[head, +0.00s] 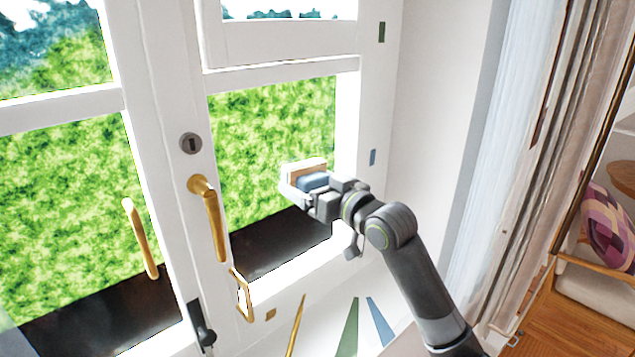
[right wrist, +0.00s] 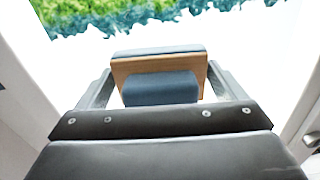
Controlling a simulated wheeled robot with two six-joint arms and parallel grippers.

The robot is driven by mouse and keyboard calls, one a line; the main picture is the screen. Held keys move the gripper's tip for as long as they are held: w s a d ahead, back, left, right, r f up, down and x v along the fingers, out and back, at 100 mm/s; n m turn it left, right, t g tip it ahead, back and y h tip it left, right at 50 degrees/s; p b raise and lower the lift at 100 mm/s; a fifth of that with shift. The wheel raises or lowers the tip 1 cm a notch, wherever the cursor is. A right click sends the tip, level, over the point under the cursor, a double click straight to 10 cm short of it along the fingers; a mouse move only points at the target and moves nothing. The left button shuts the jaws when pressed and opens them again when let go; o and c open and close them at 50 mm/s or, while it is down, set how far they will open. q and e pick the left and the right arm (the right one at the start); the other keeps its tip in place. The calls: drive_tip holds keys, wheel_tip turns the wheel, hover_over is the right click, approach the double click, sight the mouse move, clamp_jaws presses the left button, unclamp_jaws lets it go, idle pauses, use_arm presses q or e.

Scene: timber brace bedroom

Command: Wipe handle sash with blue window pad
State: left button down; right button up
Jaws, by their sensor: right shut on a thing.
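My right gripper (head: 291,182) is shut on the blue window pad (head: 313,181), a blue block with a wooden layer. It holds the pad in front of the lower pane of the right-hand sash; I cannot tell whether the pad touches the glass. In the right wrist view the pad (right wrist: 160,88) sits between the two fingers. The white window sash (head: 290,42) carries a brass lever handle (head: 211,215) on its left stile, left of my right gripper. My left gripper is not in view.
A second brass handle (head: 141,238) is on the left sash. A brass loop (head: 241,295) and a black latch (head: 203,327) are low on the frame. A pale curtain (head: 505,170) hangs at right. A patterned cushion (head: 608,225) lies beyond it.

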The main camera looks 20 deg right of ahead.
drive_tip(key=shift+s+a, duration=0.35)
drive_tip(key=shift+a, duration=0.65)
drive_tip(key=shift+s+a, duration=0.4)
drive_tip(key=shift+a, duration=0.65)
drive_tip(key=shift+s+a, duration=0.35)
drive_tip(key=shift+a, duration=0.65)
drive_tip(key=shift+d, duration=0.1)
drive_tip(key=shift+s+d, duration=0.2)
drive_tip(key=shift+s, duration=0.25)
drive_tip(key=shift+v, duration=2.45)
drive_tip(key=shift+s, duration=0.1)
drive_tip(key=v, duration=0.3)
drive_tip(key=shift+r, duration=0.1)
